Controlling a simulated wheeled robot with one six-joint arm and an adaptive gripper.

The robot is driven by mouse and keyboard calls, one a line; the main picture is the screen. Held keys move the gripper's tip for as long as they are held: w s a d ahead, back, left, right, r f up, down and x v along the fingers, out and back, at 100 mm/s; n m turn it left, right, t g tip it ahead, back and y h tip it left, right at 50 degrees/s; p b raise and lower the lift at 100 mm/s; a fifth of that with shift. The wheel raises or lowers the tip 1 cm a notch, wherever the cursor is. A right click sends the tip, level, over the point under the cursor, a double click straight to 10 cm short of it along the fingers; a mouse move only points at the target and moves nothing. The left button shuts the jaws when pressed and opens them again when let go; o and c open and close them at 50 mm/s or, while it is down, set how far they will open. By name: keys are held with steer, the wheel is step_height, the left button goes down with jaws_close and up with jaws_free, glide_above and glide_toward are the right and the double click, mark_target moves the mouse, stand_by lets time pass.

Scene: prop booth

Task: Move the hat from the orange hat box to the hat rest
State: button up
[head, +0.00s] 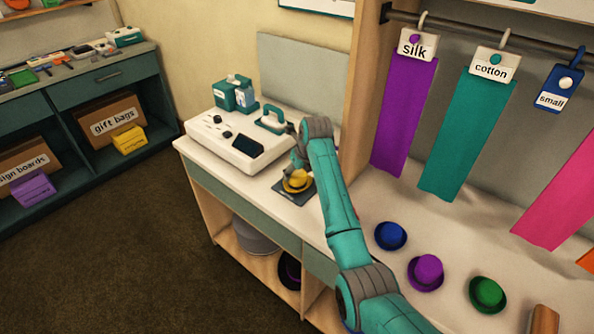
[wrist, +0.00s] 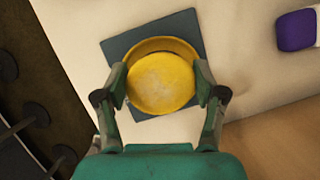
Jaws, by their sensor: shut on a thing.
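A yellow hat (wrist: 162,84) with a round crown is between the two fingers of my gripper (wrist: 160,88), which is shut on it. In the head view the hat (head: 297,182) is at the near part of the white counter, over a dark square pad (head: 283,189). The pad also shows under the hat in the wrist view (wrist: 118,48); I cannot tell if the hat touches it. My gripper (head: 298,170) is partly hidden by my arm in the head view. No orange hat box can be made out.
A white machine (head: 239,143) and teal containers (head: 234,93) stand behind the pad. A blue hat (head: 390,236), a purple hat (head: 426,272) and a green hat (head: 487,294) lie on the right surface. Cloth strips (head: 404,115) hang above them. The counter's front edge is close to the pad.

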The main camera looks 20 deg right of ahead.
steer(key=shift+f, duration=0.2)
steer(key=o, duration=1)
steer(key=shift+c, duration=0.2)
steer(key=v, duration=1.2)
steer(key=shift+d, duration=0.1)
